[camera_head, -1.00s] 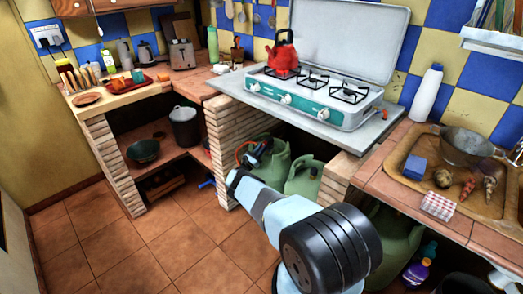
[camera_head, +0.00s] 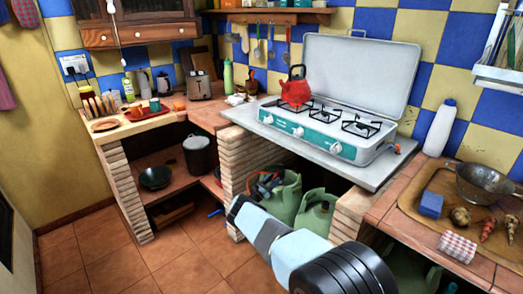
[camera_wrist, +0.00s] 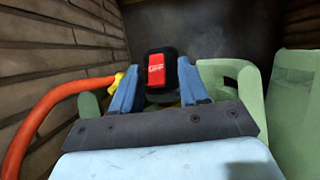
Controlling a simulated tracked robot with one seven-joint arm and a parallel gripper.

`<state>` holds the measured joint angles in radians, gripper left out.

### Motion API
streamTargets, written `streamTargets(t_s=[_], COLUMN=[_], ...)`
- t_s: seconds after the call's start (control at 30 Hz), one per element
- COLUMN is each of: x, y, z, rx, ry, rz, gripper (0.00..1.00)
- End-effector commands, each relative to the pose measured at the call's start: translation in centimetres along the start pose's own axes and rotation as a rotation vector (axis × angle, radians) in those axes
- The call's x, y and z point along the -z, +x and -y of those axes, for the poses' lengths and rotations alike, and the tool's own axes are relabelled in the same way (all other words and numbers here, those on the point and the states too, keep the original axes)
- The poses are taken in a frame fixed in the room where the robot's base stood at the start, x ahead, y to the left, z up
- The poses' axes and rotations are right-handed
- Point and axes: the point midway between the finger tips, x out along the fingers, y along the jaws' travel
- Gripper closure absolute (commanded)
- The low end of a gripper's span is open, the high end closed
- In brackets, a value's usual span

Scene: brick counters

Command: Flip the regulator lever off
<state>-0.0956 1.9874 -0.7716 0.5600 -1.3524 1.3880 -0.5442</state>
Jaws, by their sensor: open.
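The regulator is a black body with a red lever (camera_wrist: 156,70), in the middle of the wrist view. White lettering, seemingly "OFF", shows on the lever. My gripper (camera_wrist: 157,82) is open, with one blue finger on each side of the regulator; I cannot tell whether they touch it. In the head view my gripper (camera_head: 238,206) points into the opening under the stove. There the dark regulator (camera_head: 264,186) sits at a green gas bottle (camera_head: 288,199), small and partly hidden. An orange hose (camera_wrist: 52,107) runs to the regulator's left.
A brick wall (camera_wrist: 50,60) stands close on the left in the wrist view, and green bottle parts (camera_wrist: 292,110) on the right. A second green bottle (camera_head: 316,213) stands beside the first. The stove counter (camera_head: 330,161) is above. Floor (camera_head: 105,260) is clear at left.

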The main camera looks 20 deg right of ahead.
Motion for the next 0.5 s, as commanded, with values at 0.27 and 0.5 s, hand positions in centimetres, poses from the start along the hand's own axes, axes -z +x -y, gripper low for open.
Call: streamTargets(t_s=[0.27, 0.5], x=[-0.82, -1.32], y=[-0.02, 0.05], z=[-0.16, -0.10], rx=[0.000, 0.001], ry=[0.002, 0.001], rz=[-0.103, -0.210], gripper=[0.53, 0.53])
